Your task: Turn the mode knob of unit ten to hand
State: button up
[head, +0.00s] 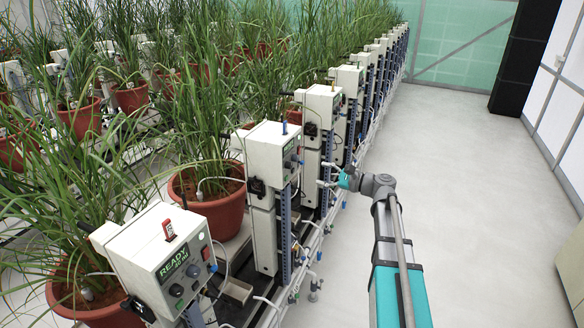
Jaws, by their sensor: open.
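A row of white control units runs from the lower left to the back. The nearest unit (160,250) has a red tag (169,230) on top, a display (174,262) reading READY, a red button (206,252) and dark knobs (193,271). The second unit (272,146) has a blue tag (284,127) and a green display seen at a slant. A third unit (322,98) has a yellow tag. I cannot read any unit number, so which is unit ten is unclear. The knob settings are too small to tell.
Red pots (207,194) with tall grassy plants stand left of the units. Rails, hoses and small fittings (315,285) line the row's base. The pale floor aisle (480,200) to the right is clear. A dark cabinet (525,55) stands at the back right.

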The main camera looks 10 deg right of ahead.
aim_at(289, 166)
jog(key=x, duration=1)
jog(key=shift+w+a, duration=0.15)
jog(key=shift+a, duration=0.1)
